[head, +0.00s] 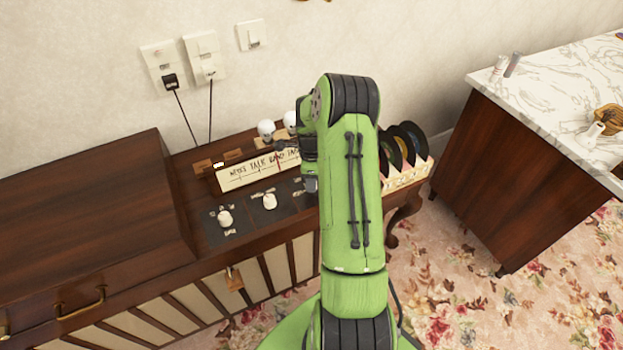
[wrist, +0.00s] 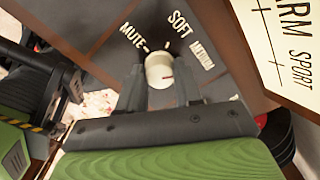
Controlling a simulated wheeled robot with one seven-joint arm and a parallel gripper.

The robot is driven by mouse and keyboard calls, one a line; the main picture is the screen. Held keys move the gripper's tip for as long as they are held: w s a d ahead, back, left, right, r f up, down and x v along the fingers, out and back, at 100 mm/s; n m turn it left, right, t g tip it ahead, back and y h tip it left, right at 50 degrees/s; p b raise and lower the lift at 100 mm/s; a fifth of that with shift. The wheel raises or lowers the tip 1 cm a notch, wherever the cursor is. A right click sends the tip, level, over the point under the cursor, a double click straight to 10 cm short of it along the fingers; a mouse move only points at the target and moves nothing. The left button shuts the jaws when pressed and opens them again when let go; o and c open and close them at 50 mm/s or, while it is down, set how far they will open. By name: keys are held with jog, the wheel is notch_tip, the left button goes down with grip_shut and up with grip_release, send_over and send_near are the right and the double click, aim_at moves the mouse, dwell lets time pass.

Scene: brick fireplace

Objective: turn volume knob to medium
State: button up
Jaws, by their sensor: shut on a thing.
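I cannot tell which label the knob points to. In the head view my green arm hides the knob and most of the gripper.
Two other white knobs, left (head: 225,219) and middle (head: 270,201), stand on the same wooden cabinet (head: 150,262). A lettered strip (head: 245,177) stands behind them. Records (head: 403,147) stand in a rack at the right. A marble-topped counter (head: 555,95) is farther right.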

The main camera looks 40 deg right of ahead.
jog(key=o, duration=1)
jog(key=shift+o, duration=0.2)
jog(key=shift+r, duration=0.15)
notch_tip(320, 180, up, 16)
jog(key=p, duration=0.4)
jog(key=shift+f, duration=0.25)
